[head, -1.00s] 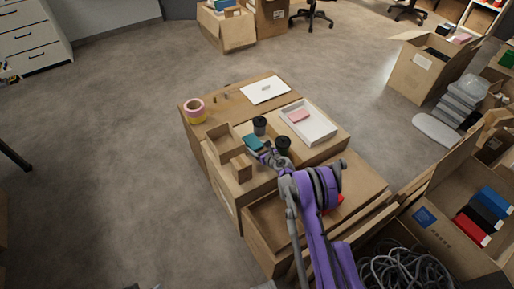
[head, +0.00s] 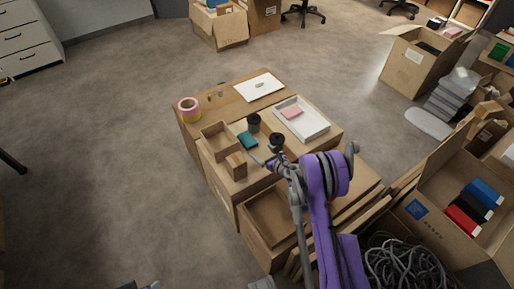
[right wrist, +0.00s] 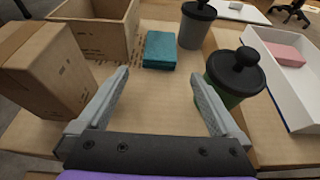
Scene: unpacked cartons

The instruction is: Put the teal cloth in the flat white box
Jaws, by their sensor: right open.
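The teal cloth (head: 247,139) lies folded as a small block on the carton top, beside two lidded cups. In the right wrist view the cloth (right wrist: 160,50) is ahead of my right gripper, centred between the fingers but beyond their tips. My right gripper (right wrist: 161,76) is open and empty, and it also shows in the head view (head: 263,154). The flat white box (head: 318,133) stands to the right, open on top, with a pink block (head: 291,113) inside. The box (right wrist: 302,82) is at the right edge of the wrist view.
A green cup with a black lid (right wrist: 235,75) stands close to my right finger. A grey lidded cup (right wrist: 197,25) stands behind the cloth. A small carton (right wrist: 45,70) is left of the fingers, an open carton (right wrist: 105,30) behind it. Tape (head: 189,109) stands farther left.

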